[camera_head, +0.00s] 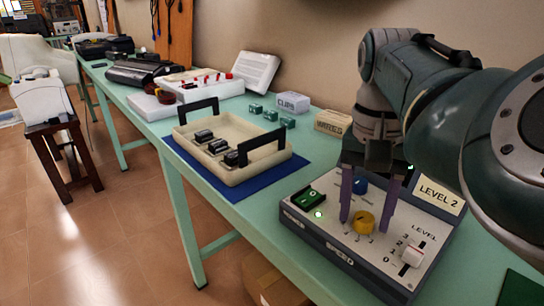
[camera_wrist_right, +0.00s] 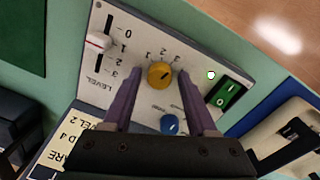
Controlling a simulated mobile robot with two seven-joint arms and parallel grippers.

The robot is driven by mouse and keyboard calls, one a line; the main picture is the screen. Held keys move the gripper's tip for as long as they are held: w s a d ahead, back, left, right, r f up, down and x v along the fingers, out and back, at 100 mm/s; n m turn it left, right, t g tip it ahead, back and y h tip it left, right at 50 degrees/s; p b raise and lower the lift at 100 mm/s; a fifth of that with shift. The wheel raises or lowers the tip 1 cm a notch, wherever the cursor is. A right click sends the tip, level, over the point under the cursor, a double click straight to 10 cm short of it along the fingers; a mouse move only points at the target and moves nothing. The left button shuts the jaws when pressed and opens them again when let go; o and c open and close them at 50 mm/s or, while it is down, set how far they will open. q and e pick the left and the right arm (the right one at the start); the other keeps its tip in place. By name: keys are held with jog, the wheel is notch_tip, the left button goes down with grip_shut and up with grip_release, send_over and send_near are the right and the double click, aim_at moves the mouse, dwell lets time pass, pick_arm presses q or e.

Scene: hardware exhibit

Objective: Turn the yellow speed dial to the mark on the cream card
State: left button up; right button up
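The yellow speed dial (camera_head: 363,222) sits on the light top of a grey control box (camera_head: 345,258); it also shows in the right wrist view (camera_wrist_right: 160,74). Small numbers surround it; its exact setting is too small to tell. My right gripper (camera_head: 365,226) points down with its purple fingers apart, one on each side of the dial. In the right wrist view the fingertips (camera_wrist_right: 159,78) flank the dial with gaps visible. The cream card (camera_head: 440,195) at the box's back reads "LEVEL 2". In the wrist view the card (camera_wrist_right: 62,150) shows "D 4", partly hidden. My left gripper is out of view.
The box also has a blue knob (camera_head: 360,185), a green switch (camera_head: 308,199), a lit green lamp (camera_head: 319,214) and a white level slider (camera_head: 412,256). A cream tray (camera_head: 238,177) with black handles lies on a blue mat (camera_head: 240,191) to the left.

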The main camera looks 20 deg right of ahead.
grip_shut()
dwell(0.4)
jog(key=shift+r+m+p, duration=0.15)
jog(key=shift+m+p, duration=1.05)
jog(key=shift+m, duration=0.2)
jog(key=shift+m+p, duration=0.45)
jog(key=shift+m, duration=0.75)
jog(key=shift+w+m+p, duration=0.1)
jog(key=shift+m+p, duration=0.2)
jog(key=shift+m, duration=1.1)
